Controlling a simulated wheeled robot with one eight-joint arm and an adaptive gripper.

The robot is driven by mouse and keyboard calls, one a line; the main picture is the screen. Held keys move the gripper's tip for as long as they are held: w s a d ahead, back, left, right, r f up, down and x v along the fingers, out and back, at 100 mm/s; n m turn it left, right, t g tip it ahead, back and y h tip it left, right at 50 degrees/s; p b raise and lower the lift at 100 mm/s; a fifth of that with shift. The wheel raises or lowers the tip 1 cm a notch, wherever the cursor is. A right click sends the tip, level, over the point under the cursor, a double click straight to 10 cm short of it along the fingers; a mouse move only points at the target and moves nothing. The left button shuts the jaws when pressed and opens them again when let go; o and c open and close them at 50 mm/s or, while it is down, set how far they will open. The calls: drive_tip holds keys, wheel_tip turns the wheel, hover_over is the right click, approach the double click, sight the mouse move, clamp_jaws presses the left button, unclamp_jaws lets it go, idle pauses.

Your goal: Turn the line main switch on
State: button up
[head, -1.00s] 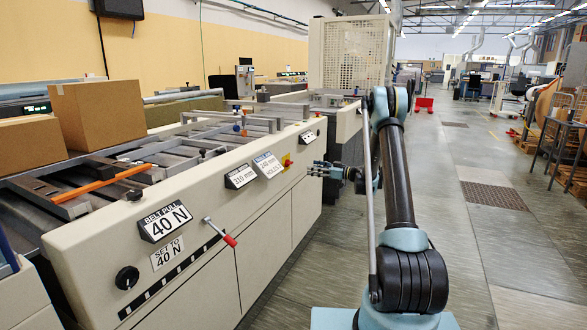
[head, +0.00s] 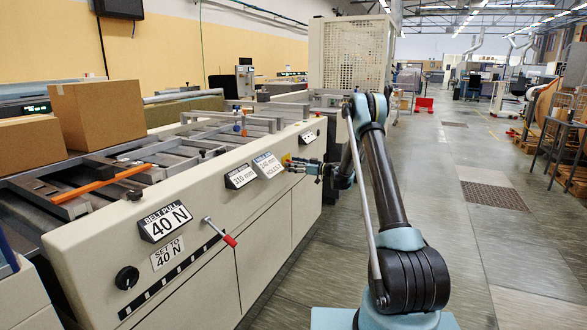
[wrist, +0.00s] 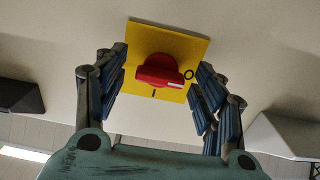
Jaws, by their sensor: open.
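The line main switch is a red rotary knob (wrist: 160,70) on a square yellow plate (wrist: 190,45), in the middle of the wrist view. Its bar lies nearly level in that picture, with one end by the "O" mark at the right. An "I" mark is below the knob. My gripper (wrist: 162,76) is open, its blue padded fingers on the left and right of the knob with gaps to it. In the head view my gripper (head: 304,166) is at the machine's front panel and hides much of the switch; a bit of yellow plate (head: 286,158) shows.
The cream machine front (head: 225,285) runs along the left. It carries tilted label plates (head: 240,177), a red-tipped lever (head: 222,233) and a black knob (head: 127,278). Cardboard boxes (head: 98,112) stand on top. The grey floor aisle (head: 480,240) at right is open.

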drive_tip(key=shift+c, duration=0.3)
drive_tip(key=c, duration=1)
drive_tip(key=shift+m, duration=0.4)
drive_tip(key=shift+d+m, duration=0.15)
drive_tip(key=shift+m, duration=8.35)
